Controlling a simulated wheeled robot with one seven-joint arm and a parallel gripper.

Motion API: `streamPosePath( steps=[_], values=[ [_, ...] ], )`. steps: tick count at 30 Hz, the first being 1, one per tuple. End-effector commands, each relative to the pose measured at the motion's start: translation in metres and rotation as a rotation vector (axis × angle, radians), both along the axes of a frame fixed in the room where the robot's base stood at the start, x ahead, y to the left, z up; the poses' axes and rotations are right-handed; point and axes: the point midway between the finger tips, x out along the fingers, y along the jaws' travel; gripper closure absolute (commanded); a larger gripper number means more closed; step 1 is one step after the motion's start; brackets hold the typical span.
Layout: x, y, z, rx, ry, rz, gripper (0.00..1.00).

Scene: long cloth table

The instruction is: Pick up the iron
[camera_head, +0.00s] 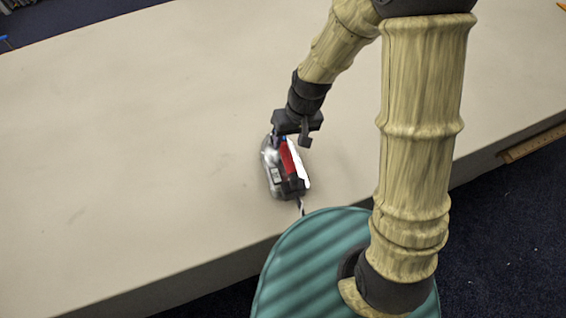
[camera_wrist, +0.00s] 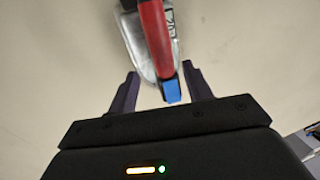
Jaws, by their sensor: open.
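The iron (camera_head: 277,177) sits on the cloth table near its front edge. It has a silver-grey body, a red handle and a dark rear end. In the wrist view the red handle (camera_wrist: 155,35) runs down from the top edge to a blue tip, over the silver body (camera_wrist: 137,45). My gripper (camera_head: 294,134) is at the far end of the iron, close above it. In the wrist view my gripper (camera_wrist: 160,90) is open, with the blue tip between its two dark fingers. Contact between fingers and iron cannot be told. The arm hides part of the iron's far end.
The long table (camera_head: 130,120) is bare to the left of the iron and behind it. Its front edge is close to the iron. A wooden strip (camera_head: 530,144) lies near the table's edge at the right. A dark floor (camera_head: 510,230) lies in front.

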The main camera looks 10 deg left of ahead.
Motion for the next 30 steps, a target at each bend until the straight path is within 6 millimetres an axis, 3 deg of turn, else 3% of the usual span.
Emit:
streamPosePath(
  steps=[11, 24, 30],
  values=[
    [-0.002, 0.002, -0.004, -0.001, 0.004, 0.002, 0.5],
    [-0.008, 0.013, -0.046, -0.001, 0.004, 0.001, 0.5],
    [-0.007, 0.014, -0.05, 0.0, 0.001, 0.0, 0.5]
  ],
)
